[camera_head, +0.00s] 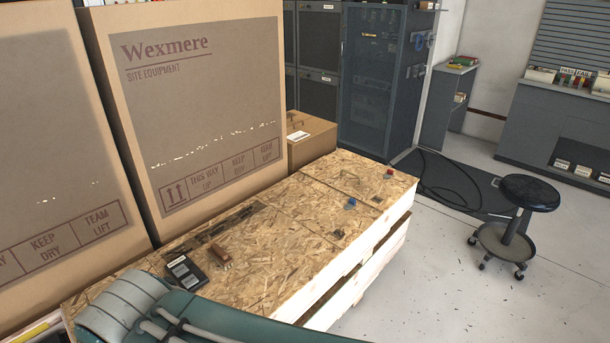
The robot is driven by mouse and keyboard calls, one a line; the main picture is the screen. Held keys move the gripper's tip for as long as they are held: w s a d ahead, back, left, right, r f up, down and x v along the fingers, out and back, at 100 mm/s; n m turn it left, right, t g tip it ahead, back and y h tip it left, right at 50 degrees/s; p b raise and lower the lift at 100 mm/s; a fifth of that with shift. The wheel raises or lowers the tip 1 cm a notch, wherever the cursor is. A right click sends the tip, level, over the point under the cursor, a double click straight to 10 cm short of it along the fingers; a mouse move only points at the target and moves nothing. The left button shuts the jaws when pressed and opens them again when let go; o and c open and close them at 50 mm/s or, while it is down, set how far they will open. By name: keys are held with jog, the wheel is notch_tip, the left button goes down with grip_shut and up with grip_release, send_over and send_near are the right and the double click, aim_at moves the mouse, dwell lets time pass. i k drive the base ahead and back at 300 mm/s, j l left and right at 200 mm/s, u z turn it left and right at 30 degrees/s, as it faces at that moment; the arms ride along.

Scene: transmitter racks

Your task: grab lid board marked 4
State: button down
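A long wooden crate (335,290) stands at the middle, its top covered by chipboard lid boards. Thin seams split the top into a far board (352,180), a middle board (305,208) and a large near board (265,255). I cannot read a 4 or any other number on them. The boards lie flat. My arm, teal and grey, crosses the bottom left and hides the near end of the crate. My gripper is not in view.
A black device (186,272) and a brown block (220,255) lie on the near board. Small blue (351,202) and red (389,171) items sit farther along. Tall cartons (200,110) flank the crate's left. A stool (531,193) stands right; the floor between is clear.

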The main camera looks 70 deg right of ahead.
aim_at(376, 193)
jog(key=z, duration=2.65)
jog(key=u, duration=0.5)
jog(key=i+l+u, duration=0.45)
jog(key=l, duration=0.2)
jog(key=l+u, duration=0.2)
jog(key=l, duration=0.15)
jog(key=i+l+u, duration=0.25)
jog(key=i+l, duration=0.1)
jog(key=l, duration=0.5)
jog(key=i+l, duration=0.1)
jog(key=l, duration=0.55)
jog(key=i+l+u, duration=0.1)
jog(key=l, duration=0.5)
jog(key=i+l, duration=0.15)
jog(key=l, duration=0.45)
jog(key=l+u, duration=0.1)
jog(key=l, duration=0.55)
jog(key=i, duration=0.05)
